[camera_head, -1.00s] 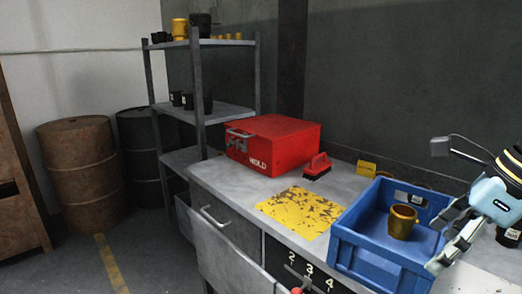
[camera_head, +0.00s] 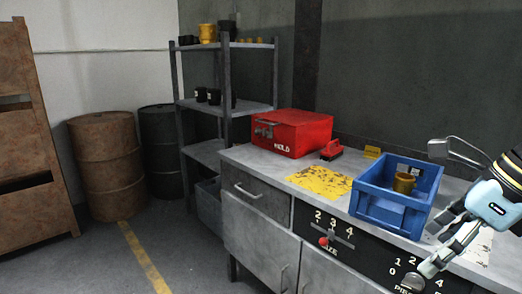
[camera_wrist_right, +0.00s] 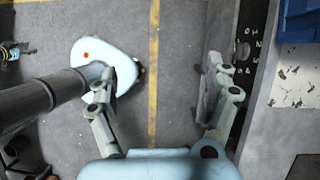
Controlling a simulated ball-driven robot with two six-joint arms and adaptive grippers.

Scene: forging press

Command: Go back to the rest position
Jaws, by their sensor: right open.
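My right gripper (camera_head: 446,240) is at the right edge of the head view, in front of the workbench (camera_head: 250,158) and to the right of the blue crate. In the right wrist view the two fingers of my right gripper (camera_wrist_right: 160,95) are spread apart with nothing between them, above the floor beside the bench front. My left gripper does not show.
A blue crate (camera_head: 385,205) holding a yellow cup (camera_head: 404,183) stands on the bench. A red mold box (camera_head: 290,132), a red brush (camera_head: 331,150) and a yellow plate (camera_head: 320,181) lie left of it. Shelves (camera_head: 226,106) and barrels (camera_head: 105,165) stand left. Floor is free in front.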

